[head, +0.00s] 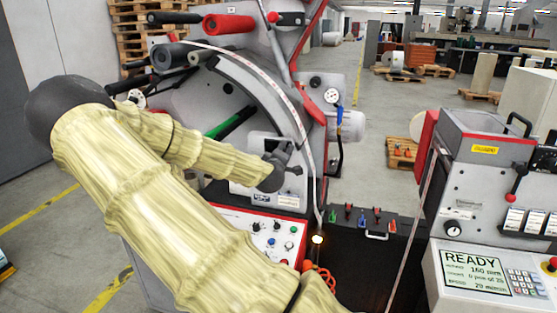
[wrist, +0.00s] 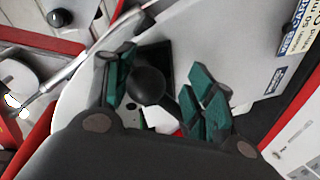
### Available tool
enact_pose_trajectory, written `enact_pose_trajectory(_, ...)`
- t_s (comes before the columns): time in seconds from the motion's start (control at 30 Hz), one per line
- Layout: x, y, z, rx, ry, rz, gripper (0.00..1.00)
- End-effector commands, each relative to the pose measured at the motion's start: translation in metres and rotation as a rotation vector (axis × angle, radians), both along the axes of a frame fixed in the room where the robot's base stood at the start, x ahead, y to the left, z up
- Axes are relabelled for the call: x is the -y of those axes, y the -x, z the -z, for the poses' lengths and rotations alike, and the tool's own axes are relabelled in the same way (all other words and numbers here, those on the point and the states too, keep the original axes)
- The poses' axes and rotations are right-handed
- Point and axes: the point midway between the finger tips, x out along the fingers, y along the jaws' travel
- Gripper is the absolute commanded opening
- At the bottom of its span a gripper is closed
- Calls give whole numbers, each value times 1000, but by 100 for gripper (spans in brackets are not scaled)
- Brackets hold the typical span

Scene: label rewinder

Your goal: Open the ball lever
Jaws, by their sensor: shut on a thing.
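The ball lever (wrist: 147,86) shows in the wrist view as a black ball on a dark stem, in front of a dark square recess in a light grey panel. My gripper (wrist: 163,88) has its green-padded fingers on either side of the ball, shut on it. The stem runs toward the right finger and is partly hidden there. In the head view my gripper (head: 284,165) is at the grey housing in the middle of the left machine. The lever itself is hard to make out there behind the dark gripper.
A button panel (head: 272,238) lies below the gripper. A white web strip (head: 297,110) curves close by on the right. A green roller (head: 230,122) is to the left. A second machine with a READY screen (head: 472,275) stands at the right. Open floor lies behind, between the machines.

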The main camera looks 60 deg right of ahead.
Motion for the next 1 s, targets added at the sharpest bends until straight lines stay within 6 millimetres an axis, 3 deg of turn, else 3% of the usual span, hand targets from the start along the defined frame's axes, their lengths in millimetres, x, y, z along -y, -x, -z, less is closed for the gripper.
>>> enact_pose_trajectory(0.03,-1,-8,-7,-1,11,-12,12)
enact_pose_trajectory(0.57,-3,-11,-9,-25,19,-16,10)
enact_pose_trajectory(0.6,-3,-11,-9,-25,19,-16,56)
enact_pose_trajectory(0.7,-3,-11,-8,-25,19,-16,75)
enact_pose_trajectory(0.73,-3,-11,-8,-25,19,-16,80)
enact_pose_trajectory(1.0,-1,-5,-5,-30,15,-8,80)
